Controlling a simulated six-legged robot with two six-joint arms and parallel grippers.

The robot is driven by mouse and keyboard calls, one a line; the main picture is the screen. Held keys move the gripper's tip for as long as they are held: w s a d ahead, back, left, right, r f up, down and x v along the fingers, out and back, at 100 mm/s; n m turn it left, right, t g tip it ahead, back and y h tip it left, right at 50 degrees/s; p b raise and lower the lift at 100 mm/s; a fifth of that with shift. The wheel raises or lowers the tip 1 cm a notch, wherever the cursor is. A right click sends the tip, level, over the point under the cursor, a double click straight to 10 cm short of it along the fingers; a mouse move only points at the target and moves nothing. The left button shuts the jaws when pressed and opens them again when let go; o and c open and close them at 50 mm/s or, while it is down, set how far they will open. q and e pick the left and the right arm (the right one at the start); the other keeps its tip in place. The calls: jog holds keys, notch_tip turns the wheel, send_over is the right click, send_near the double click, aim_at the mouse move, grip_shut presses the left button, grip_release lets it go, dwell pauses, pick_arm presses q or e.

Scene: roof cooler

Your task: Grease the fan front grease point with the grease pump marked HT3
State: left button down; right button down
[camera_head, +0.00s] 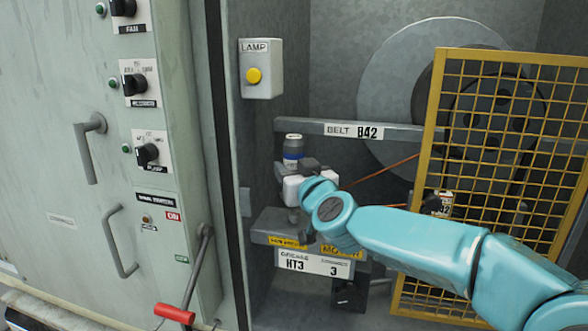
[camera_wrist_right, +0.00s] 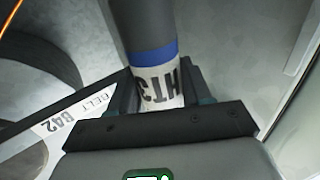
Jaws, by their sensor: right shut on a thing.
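In the right wrist view the pump (camera_wrist_right: 152,30) is a grey cylinder with a blue band and a white label reading HT3. My right gripper (camera_wrist_right: 165,98) is shut around this label. The pump's lower part is hidden by the gripper in the head view. A label plate (camera_head: 313,263) reading GREASE HT3 and 3 is on the shelf front below. I cannot make out the fan front grease point. My left gripper is not in view.
A yellow mesh guard (camera_head: 431,120) stands at the right before a large round wheel (camera_head: 385,85). A rail labelled BELT B42 (camera_head: 400,133) runs behind the pump. A LAMP box (camera_head: 262,85) is on the wall. The grey cabinet (camera_head: 60,180) with knobs and handles fills the left.

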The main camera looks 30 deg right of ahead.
aim_at(294, 136)
jog(key=shift+f+b, duration=0.7)
jog(key=shift+f, duration=0.05)
jog(key=shift+r, duration=0.2)
jog(key=shift+r+p, duration=0.6)
jog(key=shift+p, duration=0.25)
notch_tip(294, 136, up, 2)
jog(key=shift+w+r+p, duration=0.1)
jog(key=shift+r+p, duration=0.05)
jog(key=shift+p, duration=1.05)
notch_tip(294, 136, up, 5)
jog(key=p, duration=0.5)
